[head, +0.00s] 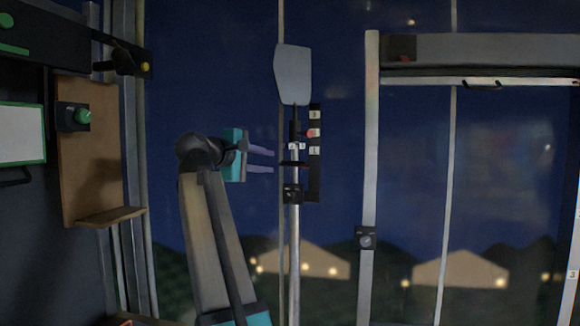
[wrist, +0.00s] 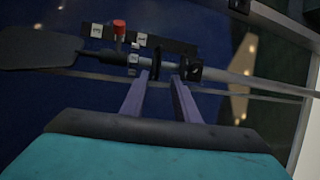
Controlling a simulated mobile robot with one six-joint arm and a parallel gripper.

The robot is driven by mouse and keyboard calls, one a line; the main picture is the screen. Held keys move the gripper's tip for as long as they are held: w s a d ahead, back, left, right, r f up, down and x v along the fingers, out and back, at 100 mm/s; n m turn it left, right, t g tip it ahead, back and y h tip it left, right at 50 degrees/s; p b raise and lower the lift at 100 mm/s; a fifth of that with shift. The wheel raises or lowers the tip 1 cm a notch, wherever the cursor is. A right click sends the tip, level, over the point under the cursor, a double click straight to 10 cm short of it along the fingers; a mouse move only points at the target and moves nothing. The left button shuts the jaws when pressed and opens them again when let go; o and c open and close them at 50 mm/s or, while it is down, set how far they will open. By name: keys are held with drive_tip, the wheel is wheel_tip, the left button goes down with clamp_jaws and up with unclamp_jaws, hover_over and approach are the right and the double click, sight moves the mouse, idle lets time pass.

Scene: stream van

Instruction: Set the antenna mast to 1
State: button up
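The antenna mast (head: 294,235) is an upright silver pole with a grey paddle-shaped panel (head: 293,75) on top. My gripper (head: 272,161) is open and empty, just left of the mast at disc height. In the wrist view its purple fingertips (wrist: 160,78) point at the mast; contact is not clear.
A wooden panel (head: 88,150) with a green knob (head: 83,116) and a small ledge is at the left. A metal frame post (head: 370,180) with a black knob block stands to the right. Dark window behind the mast.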

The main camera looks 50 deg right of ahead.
sight(291, 165)
drive_tip(key=shift+r, duration=0.1)
idle(0.3)
drive_tip(key=shift+p+x, duration=2.15)
drive_tip(key=shift+x, duration=4.8)
drive_tip(key=shift+s, duration=0.1)
clamp_jaws()
